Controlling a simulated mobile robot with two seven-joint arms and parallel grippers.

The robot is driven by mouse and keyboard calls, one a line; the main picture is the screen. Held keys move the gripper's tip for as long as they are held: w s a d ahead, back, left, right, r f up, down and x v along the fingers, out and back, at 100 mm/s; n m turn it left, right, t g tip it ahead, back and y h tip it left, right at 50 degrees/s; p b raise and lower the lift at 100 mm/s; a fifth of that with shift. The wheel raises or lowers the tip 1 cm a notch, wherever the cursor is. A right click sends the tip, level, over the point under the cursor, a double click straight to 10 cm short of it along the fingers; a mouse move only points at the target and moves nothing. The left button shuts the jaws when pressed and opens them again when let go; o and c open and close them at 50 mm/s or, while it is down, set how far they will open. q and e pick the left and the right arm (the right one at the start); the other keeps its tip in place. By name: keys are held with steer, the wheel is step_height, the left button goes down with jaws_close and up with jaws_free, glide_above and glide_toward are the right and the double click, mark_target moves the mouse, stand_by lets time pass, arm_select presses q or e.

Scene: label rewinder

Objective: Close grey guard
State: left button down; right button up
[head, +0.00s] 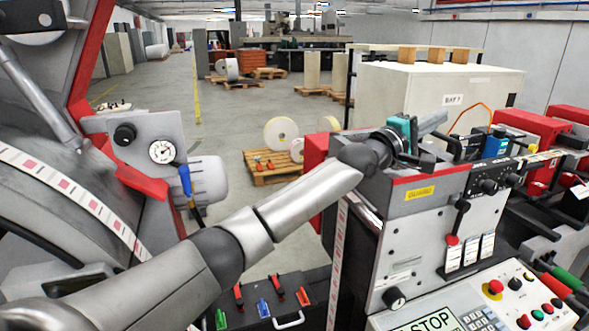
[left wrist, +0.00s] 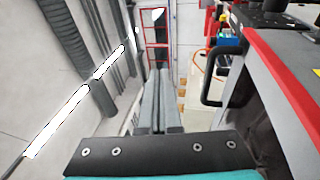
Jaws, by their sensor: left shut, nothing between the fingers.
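The machine at the right has a grey box-like section (head: 385,205) with a red top edge and a yellow label that seems to read GUARD (head: 420,193). I take its grey upper part as the guard; how far it stands open I cannot tell. A black bar handle (head: 447,147) shows behind the red edge; a black handle also shows in the left wrist view (left wrist: 213,92). My left gripper (head: 440,117) is above the section's far side, shut and empty. In the left wrist view its fingers (left wrist: 158,85) lie together, left of the handle and apart from it. My right gripper is not in view.
A control panel with a red stop button (head: 494,287) is at the lower right. A blue part (head: 495,143) stands behind the levers. A beige cabinet (head: 435,90) is behind the machine. A pallet with rolls (head: 272,165) stands on the floor. The aisle is free.

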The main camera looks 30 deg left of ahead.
mark_target(452, 140)
arm_select(q)
steer(key=shift+g+y, duration=0.5)
steer(key=shift+g, duration=0.4)
steer(key=shift+w+d+f+b, duration=0.55)
steer(key=shift+w+d+f, duration=0.4)
steer(key=shift+w+f, duration=0.2)
steer(key=shift+w+d+f+b, duration=0.55)
steer(key=shift+w+d+f, duration=0.4)
steer(key=shift+f, duration=0.3)
steer(key=shift+a, duration=0.1)
